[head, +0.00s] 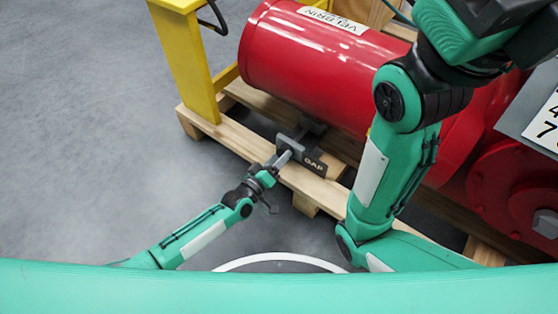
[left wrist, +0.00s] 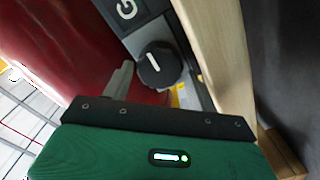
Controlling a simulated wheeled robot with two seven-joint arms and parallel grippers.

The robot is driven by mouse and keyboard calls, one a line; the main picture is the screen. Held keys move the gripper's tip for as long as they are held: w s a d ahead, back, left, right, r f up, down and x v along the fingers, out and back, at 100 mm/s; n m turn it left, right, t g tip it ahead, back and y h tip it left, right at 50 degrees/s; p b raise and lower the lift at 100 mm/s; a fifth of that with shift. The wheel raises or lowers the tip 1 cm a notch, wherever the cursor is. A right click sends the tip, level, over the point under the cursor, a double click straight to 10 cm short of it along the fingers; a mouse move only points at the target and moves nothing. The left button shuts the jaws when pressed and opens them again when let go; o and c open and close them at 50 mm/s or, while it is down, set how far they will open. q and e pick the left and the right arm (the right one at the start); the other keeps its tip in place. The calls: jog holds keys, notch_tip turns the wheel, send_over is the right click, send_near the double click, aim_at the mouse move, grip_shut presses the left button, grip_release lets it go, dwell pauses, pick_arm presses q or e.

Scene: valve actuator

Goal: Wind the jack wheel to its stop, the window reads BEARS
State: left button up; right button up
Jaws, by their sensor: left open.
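The jack wheel is a small black knob (left wrist: 155,66) with a white line on its face, seen in the left wrist view. It sits on a dark grey bracket (head: 313,160) low beside the red cylinder (head: 315,70). The bracket carries a label reading GAP, of which only the G shows in the wrist view. My left gripper (head: 284,158) is open at the bracket and covers the knob in the head view. One grey finger shows left of the knob; I cannot tell whether it touches. I cannot read any window. My right gripper is out of view.
A wooden pallet (head: 233,141) carries the cylinder. A yellow post (head: 186,62) stands at the upper left. A red flanged body (head: 512,185) is at the right. My right arm crosses in front of the cylinder. The grey floor at the left is clear.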

pick_arm(q)
jog(key=shift+w+d, duration=0.2)
jog(key=shift+w, duration=0.1)
jog(key=c, duration=0.7)
jog(key=shift+r, duration=0.1)
